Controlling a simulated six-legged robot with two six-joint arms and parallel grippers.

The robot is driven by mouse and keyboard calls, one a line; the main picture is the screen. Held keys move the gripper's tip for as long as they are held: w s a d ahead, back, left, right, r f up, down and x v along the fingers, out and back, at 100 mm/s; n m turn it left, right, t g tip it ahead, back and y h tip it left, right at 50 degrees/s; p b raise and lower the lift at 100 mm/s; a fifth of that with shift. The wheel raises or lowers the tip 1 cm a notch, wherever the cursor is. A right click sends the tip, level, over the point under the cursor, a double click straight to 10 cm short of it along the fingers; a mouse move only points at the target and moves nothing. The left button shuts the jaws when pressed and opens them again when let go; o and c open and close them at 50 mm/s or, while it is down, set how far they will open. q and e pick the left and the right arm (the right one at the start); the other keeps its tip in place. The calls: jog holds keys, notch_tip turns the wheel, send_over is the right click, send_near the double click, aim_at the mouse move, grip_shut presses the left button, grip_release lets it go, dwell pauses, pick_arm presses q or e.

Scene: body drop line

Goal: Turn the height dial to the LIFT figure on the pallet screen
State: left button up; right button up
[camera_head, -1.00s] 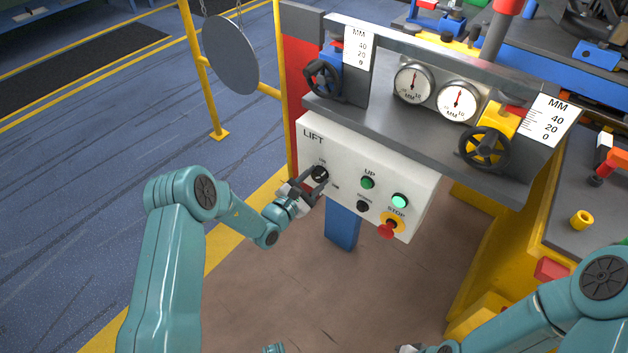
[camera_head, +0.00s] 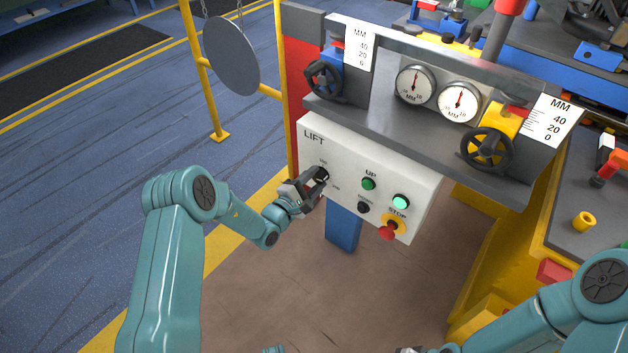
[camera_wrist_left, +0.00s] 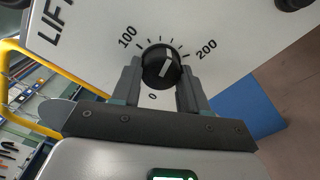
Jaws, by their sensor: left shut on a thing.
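The height dial (camera_wrist_left: 161,66) is a round black knob with a white line on the white LIFT panel (camera_head: 345,150). In the left wrist view its scale reads 0 at the bottom, 100 upper left and 200 upper right. The white line runs nearly upright, leaning slightly right, its upper end between 100 and 200. My left gripper (camera_head: 322,177) is shut on the dial, one finger on each side, as the left wrist view (camera_wrist_left: 160,82) shows. Only a sliver of my right gripper (camera_head: 407,350) shows at the bottom edge. I see no readable LIFT figure on a screen.
The panel also has a green UP button (camera_head: 368,184), a bright green button (camera_head: 400,202), a black button (camera_head: 363,207) and a red STOP button (camera_head: 388,231). Above are two round gauges (camera_head: 415,84) and two handwheels (camera_head: 486,150). A yellow post (camera_head: 199,70) stands left.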

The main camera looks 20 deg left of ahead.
pick_arm(q)
jog(key=o, duration=1.1)
jog(key=shift+c, duration=0.2)
jog(key=p+v, duration=0.2)
jog(key=v, duration=1.4)
jog(key=shift+s+p, duration=0.2)
jog(key=shift+p, duration=0.15)
